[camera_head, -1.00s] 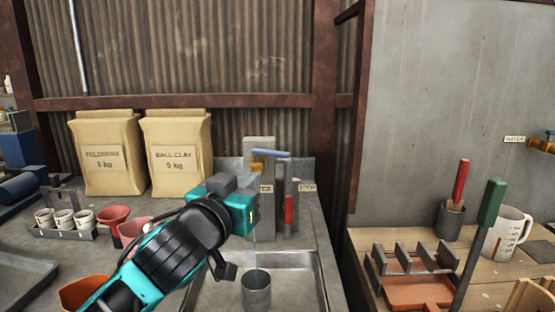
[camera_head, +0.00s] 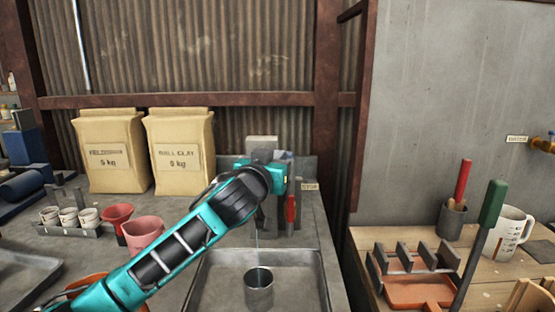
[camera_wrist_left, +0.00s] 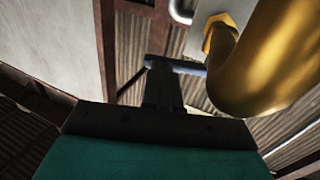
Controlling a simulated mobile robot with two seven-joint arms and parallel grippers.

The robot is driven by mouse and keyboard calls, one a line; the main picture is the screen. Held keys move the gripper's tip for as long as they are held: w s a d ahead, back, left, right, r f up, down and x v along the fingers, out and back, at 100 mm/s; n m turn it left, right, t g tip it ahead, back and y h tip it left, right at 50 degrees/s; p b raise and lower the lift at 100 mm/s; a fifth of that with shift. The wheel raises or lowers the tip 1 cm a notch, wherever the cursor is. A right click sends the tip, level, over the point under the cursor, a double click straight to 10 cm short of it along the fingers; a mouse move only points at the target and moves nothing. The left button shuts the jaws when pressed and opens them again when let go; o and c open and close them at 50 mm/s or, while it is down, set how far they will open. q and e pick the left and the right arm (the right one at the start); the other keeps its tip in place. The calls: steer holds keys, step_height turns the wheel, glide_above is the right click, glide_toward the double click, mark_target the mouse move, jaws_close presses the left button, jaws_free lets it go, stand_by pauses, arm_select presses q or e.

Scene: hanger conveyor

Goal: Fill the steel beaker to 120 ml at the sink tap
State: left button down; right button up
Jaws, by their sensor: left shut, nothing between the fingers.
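The steel beaker (camera_head: 258,289) stands upright in the sink basin (camera_head: 312,290). A thin stream of water (camera_head: 257,241) falls into it; I cannot read its level. My left gripper (camera_head: 283,170) is at the tap above and behind the beaker, shut with nothing between its fingers. My arm and hand hide most of the tap in the head view. In the left wrist view the brass spout (camera_wrist_left: 262,72) fills the right side. The blue lever bar (camera_wrist_left: 188,68) is right by my shut fingers (camera_wrist_left: 163,85); I cannot tell if they touch. My right gripper is out of view.
Red and pink funnels (camera_head: 142,232) and a rack of small cups (camera_head: 70,221) stand left of the sink. Two clay bags (camera_head: 181,150) stand behind. A red-handled tool (camera_head: 291,210) is by the tap. The right table holds a measuring jug (camera_head: 510,232) and a terracotta tray (camera_head: 418,291).

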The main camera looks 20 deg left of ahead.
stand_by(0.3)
arm_select(q)
steer(key=shift+w+d+n+y, duration=0.3)
steer(key=shift+w+n+y, duration=0.1)
steer(key=shift+w+y, duration=0.2)
steer(key=shift+w+d+n+y, duration=0.3)
steer(key=shift+w+n+y, duration=0.1)
steer(key=shift+w+y, duration=0.2)
steer(key=shift+s, duration=0.1)
